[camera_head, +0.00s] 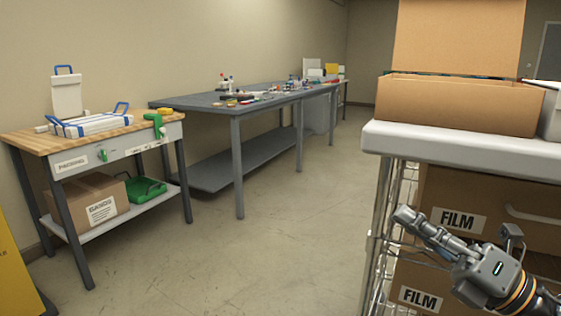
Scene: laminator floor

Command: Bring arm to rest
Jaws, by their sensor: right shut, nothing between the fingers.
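My right gripper (424,228) is at the lower right, in front of the shelf rack with the boxes marked FILM. Its fingers are shut with nothing held, and they point up and to the left. It looks close to the rack, but I cannot tell whether it touches it. The rest of my right arm runs out of the picture at the lower right corner. My left gripper does not show.
A rack with a pale top (450,146) holds an open cardboard box (455,104) and FILM boxes (458,200). A wood-topped packing table (30,143) and a long grey table (190,101) line the left wall. The floor (270,235) between is clear.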

